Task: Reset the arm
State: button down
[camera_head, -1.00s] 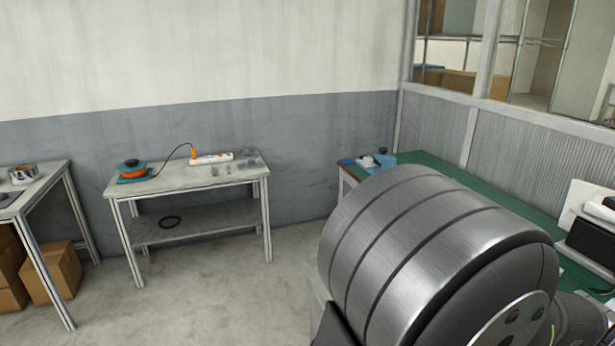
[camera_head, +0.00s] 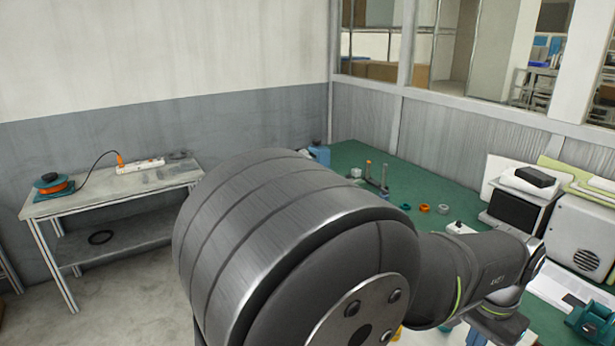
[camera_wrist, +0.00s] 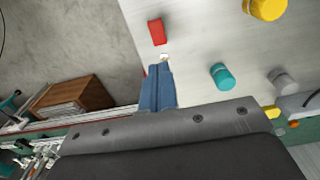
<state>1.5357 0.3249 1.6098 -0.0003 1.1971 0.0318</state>
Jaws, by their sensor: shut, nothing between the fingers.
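My gripper (camera_wrist: 163,68) shows in the wrist view as blue fingers pressed together, with nothing between them. It points over a pale surface (camera_wrist: 200,40). A red block (camera_wrist: 157,31) lies just beyond the fingertips, apart from them. A teal cylinder (camera_wrist: 222,76) and a yellow cylinder (camera_wrist: 267,8) are on the right of that surface. In the head view my arm fills the lower middle and reaches right over the green bench (camera_head: 385,160); I cannot make out the fingers clearly there.
An orange and teal reel (camera_head: 54,186) and a power strip (camera_head: 140,166) are on the left table (camera_head: 110,190). A white boxy device (camera_head: 580,235) stands at right. A brown box (camera_wrist: 80,92) shows in the wrist view.

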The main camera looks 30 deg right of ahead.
jog(key=w+a+r+n+h, duration=0.1)
jog(key=w+a+r+h, duration=0.1)
jog(key=w+a+r, duration=0.2)
jog(key=a+r, duration=0.3)
jog(key=shift+w+a+r, duration=0.15)
jog(key=shift+w+a, duration=0.05)
jog(key=shift+a, duration=0.1)
jog(key=c, duration=2.2)
grip_release()
